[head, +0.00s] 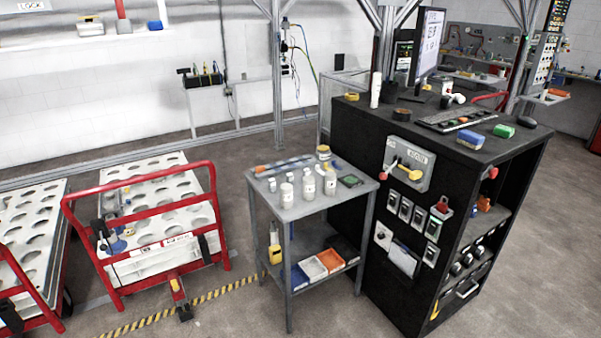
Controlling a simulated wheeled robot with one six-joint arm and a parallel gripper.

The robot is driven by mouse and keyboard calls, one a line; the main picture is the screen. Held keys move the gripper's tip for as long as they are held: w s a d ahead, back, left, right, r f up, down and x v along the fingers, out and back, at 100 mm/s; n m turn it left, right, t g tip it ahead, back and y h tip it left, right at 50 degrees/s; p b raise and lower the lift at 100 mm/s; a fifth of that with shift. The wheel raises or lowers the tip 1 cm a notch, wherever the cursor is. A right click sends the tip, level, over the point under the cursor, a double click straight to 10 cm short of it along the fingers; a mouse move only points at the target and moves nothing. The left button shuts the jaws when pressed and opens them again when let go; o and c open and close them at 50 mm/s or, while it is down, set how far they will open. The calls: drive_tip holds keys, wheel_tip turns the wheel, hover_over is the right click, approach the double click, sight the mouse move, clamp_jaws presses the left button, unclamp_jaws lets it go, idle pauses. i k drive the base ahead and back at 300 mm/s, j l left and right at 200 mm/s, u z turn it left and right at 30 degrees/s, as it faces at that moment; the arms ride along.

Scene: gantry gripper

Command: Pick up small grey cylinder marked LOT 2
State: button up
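Several small pale grey and white cylinders stand upright on the grey side table (285,217) in the middle of the head view. They include a small one (272,185) at the left, a jar (286,195) near the front, a taller bottle (308,185) in the middle and a labelled cylinder (330,183) to its right. Another jar (323,153) with a yellowish band stands at the back. The markings are too small to read, so I cannot tell which one is LOT 2. My gripper is not in view.
A black cabinet (350,150) adjoins the table's right side. A red-railed cart (75,235) stands to the left. On the tabletop lie a dark green board (351,181) and a long bluish tool (290,163). Floor (240,318) is open in front.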

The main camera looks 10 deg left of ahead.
sight(287, 189)
drive_tip(key=i+j, duration=1.55)
